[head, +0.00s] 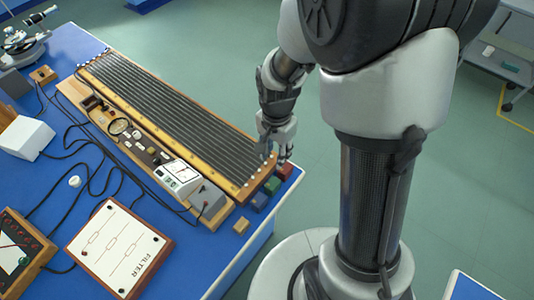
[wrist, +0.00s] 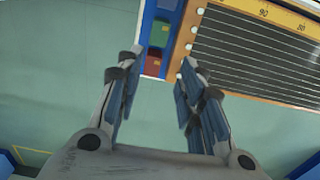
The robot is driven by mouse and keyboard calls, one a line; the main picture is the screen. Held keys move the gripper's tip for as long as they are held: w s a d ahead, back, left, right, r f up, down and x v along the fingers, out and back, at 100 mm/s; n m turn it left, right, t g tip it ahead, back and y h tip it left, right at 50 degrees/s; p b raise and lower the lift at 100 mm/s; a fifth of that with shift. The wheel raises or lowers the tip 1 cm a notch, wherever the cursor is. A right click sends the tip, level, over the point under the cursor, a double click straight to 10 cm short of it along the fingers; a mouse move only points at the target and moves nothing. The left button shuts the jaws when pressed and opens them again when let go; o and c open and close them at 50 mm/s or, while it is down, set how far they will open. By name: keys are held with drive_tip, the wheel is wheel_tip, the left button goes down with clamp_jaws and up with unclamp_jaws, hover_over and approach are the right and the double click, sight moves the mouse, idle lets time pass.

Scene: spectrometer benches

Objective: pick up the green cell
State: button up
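The green cell (head: 272,185) is a small block at the right end of the long wired board, between a red block (head: 285,170) and a blue block (head: 259,201). In the wrist view the green cell (wrist: 160,32) lies beyond my fingertips, with the red block (wrist: 153,62) nearer, on the table's edge. My gripper (head: 276,152) hangs above the board's right end, close to the red and green blocks. In the wrist view my gripper (wrist: 163,60) has its fingers spread apart with nothing between them. The blue block is mostly out of the wrist view.
The long wired board (head: 170,115) lies beside the cells; its strip edge also shows in the wrist view (wrist: 265,55). A wooden block (head: 241,226), a meter (head: 178,176) and a FILTER board (head: 120,245) are on the blue table (head: 195,255). Open floor lies right of the table.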

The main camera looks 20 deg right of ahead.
drive_tip(key=b, duration=0.3)
hover_over(273, 182)
wheel_tip(273, 182, down, 10)
drive_tip(key=shift+f, duration=0.25)
drive_tip(key=shift+f+b, duration=1.35)
drive_tip(key=shift+f, duration=1.65)
drive_tip(key=shift+r, duration=0.1)
drive_tip(key=c, duration=0.8)
